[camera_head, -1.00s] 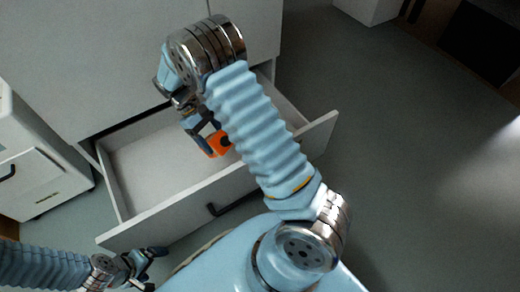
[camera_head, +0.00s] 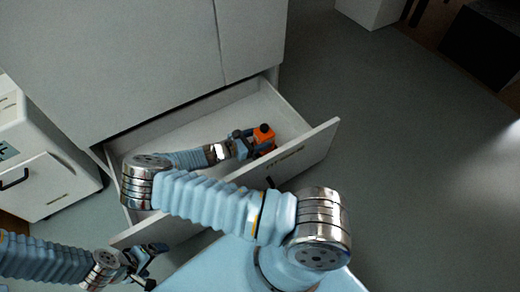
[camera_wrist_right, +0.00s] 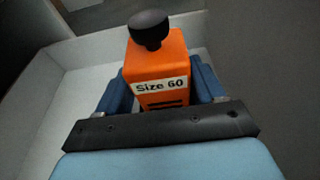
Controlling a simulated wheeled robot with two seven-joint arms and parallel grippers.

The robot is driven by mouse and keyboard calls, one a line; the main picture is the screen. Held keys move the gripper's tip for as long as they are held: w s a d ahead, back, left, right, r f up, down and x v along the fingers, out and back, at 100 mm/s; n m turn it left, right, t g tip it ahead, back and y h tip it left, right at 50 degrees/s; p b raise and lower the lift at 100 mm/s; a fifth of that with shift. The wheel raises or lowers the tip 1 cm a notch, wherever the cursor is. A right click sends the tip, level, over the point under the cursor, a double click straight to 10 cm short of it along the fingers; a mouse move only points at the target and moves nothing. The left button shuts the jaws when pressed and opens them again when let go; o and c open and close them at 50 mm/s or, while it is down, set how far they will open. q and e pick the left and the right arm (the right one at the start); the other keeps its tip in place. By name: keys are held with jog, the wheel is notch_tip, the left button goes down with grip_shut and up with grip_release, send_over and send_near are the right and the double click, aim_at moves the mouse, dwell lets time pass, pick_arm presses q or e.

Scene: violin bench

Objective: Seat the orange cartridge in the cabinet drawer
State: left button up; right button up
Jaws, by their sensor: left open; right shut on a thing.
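The orange cartridge (camera_head: 265,139) has a black round knob on top. My right gripper (camera_head: 258,143) is shut on it, inside the right part of the open cabinet drawer (camera_head: 175,137). The right wrist view shows the cartridge (camera_wrist_right: 156,60) between the blue fingers, with a white "Size 60" label facing the camera and the knob up. The drawer's pale floor and walls (camera_wrist_right: 50,85) surround it; the cartridge's lower end is hidden, so I cannot tell whether it touches the floor. My left gripper (camera_head: 150,262) is open and empty, outside the drawer at the lower left.
The grey cabinet (camera_head: 110,60) stands behind the drawer. The drawer front (camera_head: 310,150) has a dark handle and lies close to my base. A white cabinet (camera_head: 45,165) with a black handle stands at the left. The floor (camera_head: 410,170) at the right is clear.

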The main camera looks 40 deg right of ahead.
notch_tip(320, 180, down, 5)
jog(key=shift+f+b, duration=0.1)
jog(key=shift+b, duration=0.25)
jog(key=o, duration=1.3)
jog(key=shift+c, duration=0.2)
jog(key=v, duration=1.2)
